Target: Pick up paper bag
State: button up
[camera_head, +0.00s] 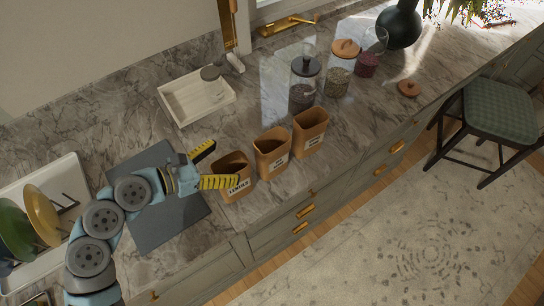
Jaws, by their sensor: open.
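Three brown open-topped paper bags with white labels stand upright in a row on the marble counter. The left bag (237,165) is closest to my gripper (211,167); the middle bag (271,152) and the right bag (310,131) stand to its right. My gripper comes from the left with its yellow-and-black fingers apart. One finger is by the left bag's back left side, and the other overlaps its lower front in the picture. I cannot tell whether either finger touches the bag. The lower left part of that bag is hidden by the finger.
A dark grey board (165,222) lies under my arm. A white tray (185,117) sits behind the bags. Glass jars (338,82) stand at the back right. A rack with plates (44,213) is at the left. The counter's front edge runs close before the bags.

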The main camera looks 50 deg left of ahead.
aim_at(270, 148)
jog(key=shift+s+a+f+y, duration=0.2)
jog(key=shift+s+a+y, duration=0.25)
jog(key=shift+a, duration=0.25)
jog(key=shift+p+x, duration=1.25)
jog(key=shift+x, duration=7.3)
jog(key=c, duration=1.3)
jog(key=shift+c, duration=0.2)
jog(key=shift+r, duration=0.15)
